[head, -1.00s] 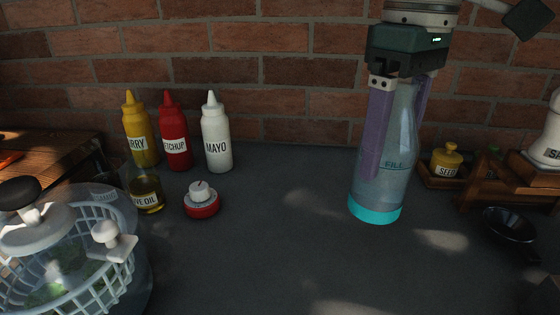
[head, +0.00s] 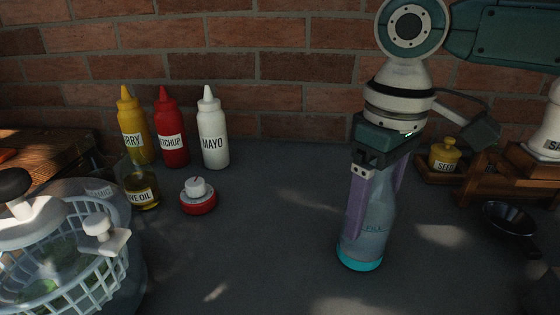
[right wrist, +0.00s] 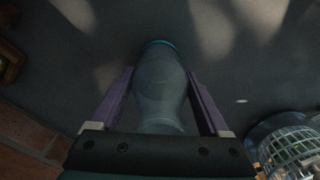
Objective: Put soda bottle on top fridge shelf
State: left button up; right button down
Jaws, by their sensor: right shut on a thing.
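The soda bottle (head: 368,232) is a clear bluish bottle with a turquoise base, and it tilts slightly in the head view. My right gripper (head: 374,212) is shut on it from above, with one purple finger on each side. The right wrist view shows the bottle (right wrist: 160,88) between the two fingers, its turquoise base pointing away. I cannot tell whether the base touches the dark tabletop (head: 270,230). My left gripper and the fridge are not in view.
Mustard (head: 133,132), ketchup (head: 171,135) and mayo (head: 213,136) bottles stand by the brick wall. A red-based timer (head: 198,198), olive oil (head: 141,192) and a white basket (head: 75,255) are left. A seed jar (head: 444,155) and black pan (head: 508,222) are right. The middle is clear.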

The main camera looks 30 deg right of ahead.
jog(key=shift+c, duration=1.4)
grip_release()
jog(key=shift+f, duration=0.15)
jog(key=shift+o, duration=1.4)
